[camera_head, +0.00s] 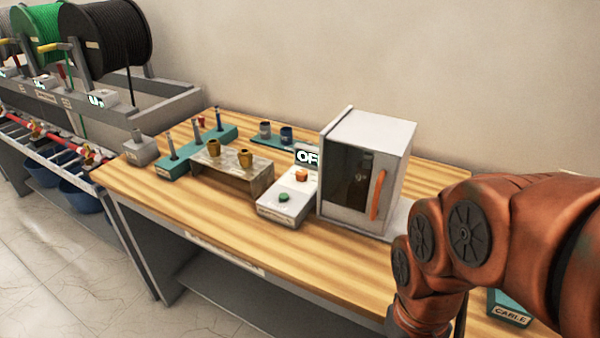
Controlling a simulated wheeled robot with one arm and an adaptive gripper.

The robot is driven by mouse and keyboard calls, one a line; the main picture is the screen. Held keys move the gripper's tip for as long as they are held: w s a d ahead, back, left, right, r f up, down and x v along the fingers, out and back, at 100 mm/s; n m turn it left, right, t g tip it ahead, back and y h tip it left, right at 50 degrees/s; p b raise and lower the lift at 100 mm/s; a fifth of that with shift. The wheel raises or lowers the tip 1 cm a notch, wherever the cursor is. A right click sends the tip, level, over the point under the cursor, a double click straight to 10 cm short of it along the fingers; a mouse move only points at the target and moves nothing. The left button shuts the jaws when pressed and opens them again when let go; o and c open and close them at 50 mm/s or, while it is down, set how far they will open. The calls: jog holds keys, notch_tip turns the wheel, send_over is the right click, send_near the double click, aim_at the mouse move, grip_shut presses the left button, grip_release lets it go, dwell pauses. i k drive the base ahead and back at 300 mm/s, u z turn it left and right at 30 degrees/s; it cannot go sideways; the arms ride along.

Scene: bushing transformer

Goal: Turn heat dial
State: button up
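A small white control box (287,200) stands on the wooden workbench, just left of a white cabinet. An orange knob (302,174), which looks like the heat dial, sits on its upper part. A green button (284,197) is on the box nearer the front edge. A dark display (306,156) behind the knob reads "OF", with its right end hidden by the cabinet. The knob's exact setting is too small to tell. My orange arm comes in from the right and bends down near the bench's front edge. My gripper is not visible.
The white cabinet (372,137) has a dark window and orange handle. A metal stand (233,172) with brass bushings and a teal rack (197,153) with pegs are left of the box. Cable spools (108,35) stand far left. The bench front (250,235) is clear.

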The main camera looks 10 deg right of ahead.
aim_at(301, 174)
jog(key=k, duration=1.25)
jog(key=u, duration=0.6)
jog(key=i, duration=0.7)
jog(key=u, duration=0.65)
jog(key=i, duration=0.7)
jog(key=z, duration=0.5)
jog(key=i, duration=0.65)
jog(key=z, duration=0.55)
